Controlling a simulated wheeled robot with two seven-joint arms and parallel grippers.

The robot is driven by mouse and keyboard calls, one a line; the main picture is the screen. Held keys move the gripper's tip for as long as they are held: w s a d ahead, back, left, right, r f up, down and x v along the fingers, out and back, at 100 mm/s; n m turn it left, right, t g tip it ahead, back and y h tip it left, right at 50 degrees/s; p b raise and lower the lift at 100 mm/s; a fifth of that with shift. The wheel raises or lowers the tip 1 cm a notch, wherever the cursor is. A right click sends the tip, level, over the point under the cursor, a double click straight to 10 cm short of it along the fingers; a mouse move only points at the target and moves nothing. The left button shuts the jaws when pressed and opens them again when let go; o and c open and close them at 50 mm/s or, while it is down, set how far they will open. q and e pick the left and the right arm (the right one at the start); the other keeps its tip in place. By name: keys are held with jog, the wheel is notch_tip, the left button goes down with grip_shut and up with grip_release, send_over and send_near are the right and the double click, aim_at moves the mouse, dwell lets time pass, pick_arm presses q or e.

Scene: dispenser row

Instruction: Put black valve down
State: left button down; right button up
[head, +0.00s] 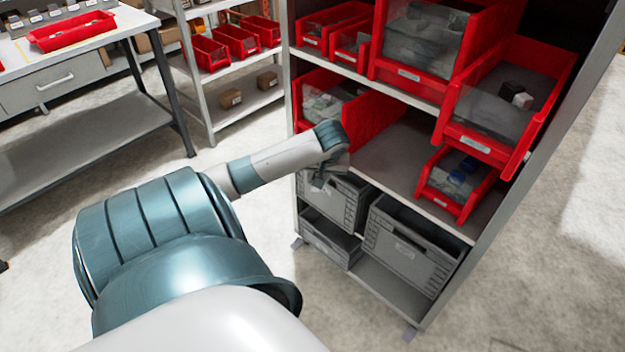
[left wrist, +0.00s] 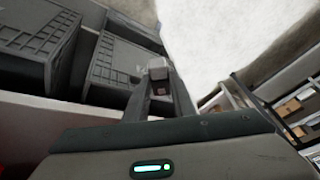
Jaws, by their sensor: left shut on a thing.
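My left gripper (head: 318,184) reaches in from the left to the front of the grey shelf rack, just above the grey crates. In the left wrist view, my left gripper (left wrist: 159,88) is shut on a small dark grey block-like piece (left wrist: 158,72), which I take to be the black valve. Its lower part is hidden between the fingers. In the head view the held piece is too small and dark to make out. A small black piece and a white one (head: 521,100) lie in the red bin (head: 484,150) at the upper right. My right gripper is not in view.
A small red bin (head: 447,204) with blue pieces stands on the middle shelf (head: 388,165), with bare shelf to its left. A grey crate (head: 410,247) stands below. A larger red bin (head: 375,118) is close behind my gripper. A workbench (head: 75,75) stands at the left.

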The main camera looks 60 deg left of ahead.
pick_arm(q)
jog(key=w+d+r+m+t, duration=0.15)
jog(key=w+d, duration=0.25)
jog(key=d, duration=0.5)
jog(key=w+d+m, duration=0.2)
jog(key=w+d, duration=0.1)
jog(key=d, duration=0.7)
jog(key=d+r+m+h, duration=0.1)
jog(key=d+r+m, duration=0.1)
jog(key=d, duration=0.8)
jog(key=s+d+r+m+t+h, duration=0.1)
jog(key=d+r+m, duration=0.2)
jog(key=d, duration=0.8)
jog(key=shift+s+m+h, duration=0.3)
jog(key=shift+m+h, duration=0.1)
jog(key=shift+m, duration=0.45)
jog(key=shift+d+t, duration=0.15)
jog(key=shift+t, duration=0.1)
